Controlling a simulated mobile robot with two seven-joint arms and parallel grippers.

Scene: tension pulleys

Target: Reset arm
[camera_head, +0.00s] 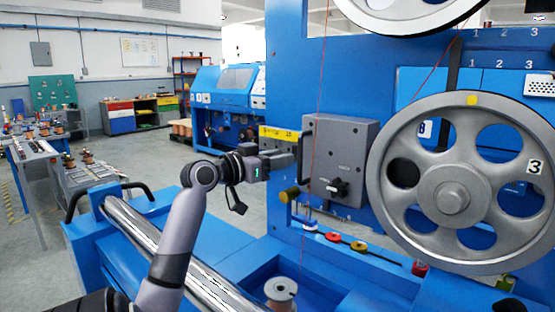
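My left arm rises from the bottom of the view, and its gripper (287,160) points right, in front of the blue machine (285,75). The gripper is just left of a grey box (350,145) with a handle and a black knob. Its fingers are small and seen from the side, so I cannot tell whether they are apart. I see nothing clearly held in it. A large grey pulley wheel (453,198) marked 3 is at the right. A red wire (318,110) runs down past the gripper's right side. My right gripper is not in view.
A polished metal roller (165,245) crosses the blue machine bed at lower left. A spool (281,290) stands in the front recess. An upper wheel (408,14) is cut off by the top edge. A bench with several spools (70,160) stands far left, with open floor nearby.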

